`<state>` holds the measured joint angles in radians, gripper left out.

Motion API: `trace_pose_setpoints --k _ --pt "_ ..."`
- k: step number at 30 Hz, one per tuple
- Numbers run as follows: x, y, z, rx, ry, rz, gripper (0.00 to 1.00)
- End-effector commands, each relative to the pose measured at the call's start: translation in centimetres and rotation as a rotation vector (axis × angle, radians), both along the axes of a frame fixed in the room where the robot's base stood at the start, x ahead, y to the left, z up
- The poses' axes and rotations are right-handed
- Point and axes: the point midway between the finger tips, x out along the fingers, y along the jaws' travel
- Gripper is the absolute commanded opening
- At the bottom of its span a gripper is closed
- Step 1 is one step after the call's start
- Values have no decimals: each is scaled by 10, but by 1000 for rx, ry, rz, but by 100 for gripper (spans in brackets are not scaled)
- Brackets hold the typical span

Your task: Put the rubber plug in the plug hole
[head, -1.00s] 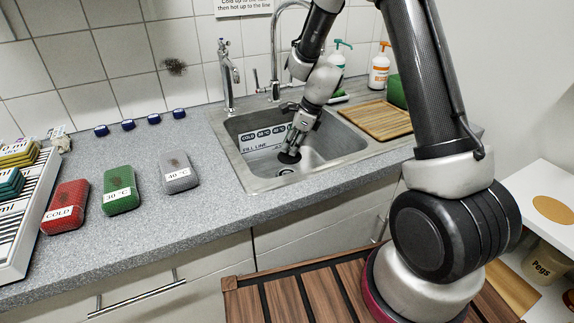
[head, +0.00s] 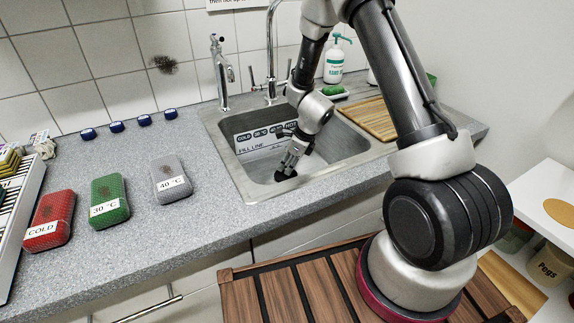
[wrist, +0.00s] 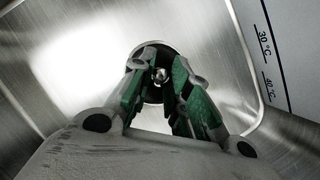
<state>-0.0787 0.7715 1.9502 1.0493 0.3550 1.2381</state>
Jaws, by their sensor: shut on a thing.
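My gripper (head: 289,166) points down inside the steel sink (head: 243,184), low near its floor. In the wrist view my gripper (wrist: 159,80) has its green-padded fingers closed on the small metal knob of the rubber plug (wrist: 152,94), whose dark body shows only partly between the fingers. In the head view the black plug (head: 285,175) is a dark patch under the fingertips. The pale round rim of the plug hole (wrist: 163,44) shows just beyond the fingertips in the wrist view. The fingers hide most of the hole, and I cannot tell whether the plug touches it.
The sink wall carries a fill-line label (head: 262,137) and temperature marks. Taps (head: 222,75) stand behind the sink. A wooden board (head: 368,118) lies to its right. Red, green and grey blocks (head: 110,202) lie on the counter to the left.

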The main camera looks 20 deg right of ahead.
Motion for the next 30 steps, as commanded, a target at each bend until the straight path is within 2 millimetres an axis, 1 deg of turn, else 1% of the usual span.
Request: trace_pose_setpoints --k 9,10,13,14,23,26,29,30 --pt "0 0 -2 0 0 0 0" --pt "0 0 -3 0 0 0 20" --pt "0 0 -2 0 0 0 38" --pt "0 0 -2 0 0 0 39" --pt "0 0 -1 0 0 1 39" --pt "-1 -2 7 0 -2 2 39" --pt "-4 -8 23 0 -4 2 39" --pt "-5 -11 31 -1 -5 0 39"
